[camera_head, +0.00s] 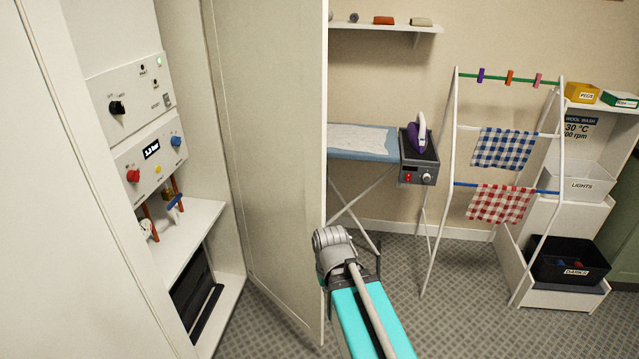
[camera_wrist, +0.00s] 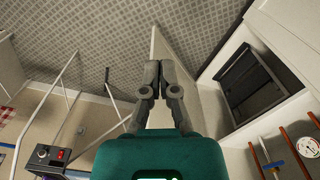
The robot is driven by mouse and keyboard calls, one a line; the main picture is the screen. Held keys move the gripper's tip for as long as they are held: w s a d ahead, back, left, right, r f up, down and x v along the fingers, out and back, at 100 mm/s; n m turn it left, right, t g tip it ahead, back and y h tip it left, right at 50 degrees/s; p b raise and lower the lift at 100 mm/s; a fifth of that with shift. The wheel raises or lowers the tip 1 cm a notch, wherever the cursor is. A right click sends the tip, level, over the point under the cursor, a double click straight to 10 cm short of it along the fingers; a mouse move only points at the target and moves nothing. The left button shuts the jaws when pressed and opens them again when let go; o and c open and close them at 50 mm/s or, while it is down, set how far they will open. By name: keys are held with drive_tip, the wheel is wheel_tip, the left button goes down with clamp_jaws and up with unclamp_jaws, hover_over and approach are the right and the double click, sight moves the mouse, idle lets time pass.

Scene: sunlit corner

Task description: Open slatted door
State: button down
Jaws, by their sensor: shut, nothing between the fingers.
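The cupboard door (camera_head: 275,150) stands wide open, swung out on the right side of the cupboard. Its visible face looks plain; I see no slats on it. The door also shows in the wrist view (camera_wrist: 179,60). My gripper's fingers (camera_wrist: 159,68) are together and empty in the wrist view, overlapping the door's edge; I cannot tell whether they touch it. In the head view my arm reaches up from the bottom, just right of the door's free edge, and the fingertips are hidden there.
An ironing board (camera_head: 358,141) with an iron (camera_head: 418,136) stands behind my arm. A drying rack (camera_head: 447,170) stands right. Carpet (camera_head: 400,290) between is clear.

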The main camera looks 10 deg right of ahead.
drive_tip(key=w+a+r+m+t+y+b, duration=0.1)
drive_tip(key=w+a+r+m+t+y, duration=0.25)
drive_tip(key=w+a+t, duration=0.6)
drive_tip(key=w+a+r+m+t+b, duration=0.2)
drive_tip(key=w+a+r+m+t, duration=0.2)
drive_tip(key=w+r+m+t, duration=0.8)
drive_tip(key=d+m+g+h+b, duration=0.1)
drive_tip(key=d+m+g+h, duration=0.2)
drive_tip(key=m+h, duration=0.6)
drive_tip(key=d+f+m+g+h, duration=0.1)
drive_tip(key=d+m+g+h, duration=0.3)
drive_tip(key=m, duration=1.8)
drive_tip(key=shift+f+g+h+b, duration=0.25)
drive_tip(key=shift+g+h+b, duration=0.1)
drive_tip(key=shift+g+h, duration=1.8)
drive_tip(key=shift+d+t+h, duration=0.15)
drive_tip(key=shift+t+h, duration=0.15)
